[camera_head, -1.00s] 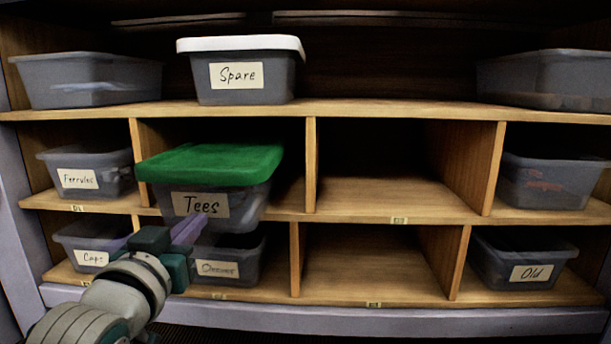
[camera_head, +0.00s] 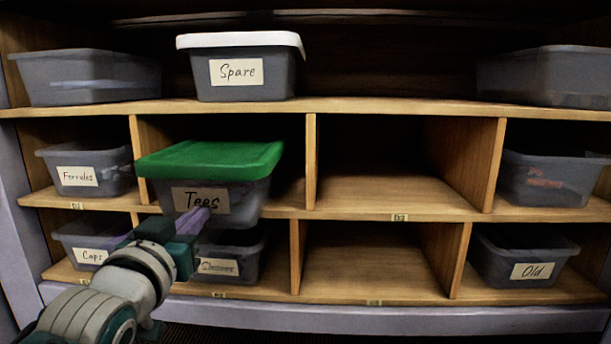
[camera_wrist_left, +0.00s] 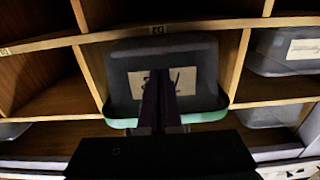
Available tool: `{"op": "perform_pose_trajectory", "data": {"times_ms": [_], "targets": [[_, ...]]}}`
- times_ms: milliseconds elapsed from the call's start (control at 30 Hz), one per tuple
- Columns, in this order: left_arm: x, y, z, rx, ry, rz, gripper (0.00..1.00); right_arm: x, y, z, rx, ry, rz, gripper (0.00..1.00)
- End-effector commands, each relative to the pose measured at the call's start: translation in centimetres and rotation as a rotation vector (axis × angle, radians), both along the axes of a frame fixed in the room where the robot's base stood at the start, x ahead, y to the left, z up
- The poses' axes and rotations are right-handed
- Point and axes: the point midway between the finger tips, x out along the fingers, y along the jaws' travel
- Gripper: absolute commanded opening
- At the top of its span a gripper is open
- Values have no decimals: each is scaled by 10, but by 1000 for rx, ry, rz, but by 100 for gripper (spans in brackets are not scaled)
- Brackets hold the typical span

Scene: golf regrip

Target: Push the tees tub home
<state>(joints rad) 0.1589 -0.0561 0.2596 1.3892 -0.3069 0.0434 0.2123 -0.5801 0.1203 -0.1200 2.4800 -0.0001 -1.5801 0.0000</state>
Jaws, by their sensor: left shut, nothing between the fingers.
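The tees tub (camera_head: 250,200) is grey and see-through with a green lid and a "Tees" label. It sits in the middle-row bay second from the left, its front jutting out past the shelf edge. In the left wrist view the tub (camera_wrist_left: 205,92) appears upside down, its green rim low. My left gripper (camera_head: 201,216) is shut and empty, its purple fingers pointing at the label. In the wrist view its fingertips (camera_wrist_left: 158,76) overlap the label; I cannot tell whether they touch it. My right gripper is not in view.
The Ferrules tub (camera_head: 112,178) stands left of the tees tub, with the Caps tub (camera_head: 68,240) below that. A tub (camera_head: 245,250) sits directly under the tees tub. The Spare tub (camera_head: 240,85) stands on the shelf above. The bay to the right (camera_head: 390,190) is empty.

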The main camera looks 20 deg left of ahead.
Motion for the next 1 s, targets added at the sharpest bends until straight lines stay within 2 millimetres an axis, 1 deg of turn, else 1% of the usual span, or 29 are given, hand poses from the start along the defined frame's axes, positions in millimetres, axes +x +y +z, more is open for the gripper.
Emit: {"op": "perform_pose_trajectory", "data": {"times_ms": [1000], "targets": [[40, 10, -1, 0, -1, 0, 0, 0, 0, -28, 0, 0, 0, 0]]}}
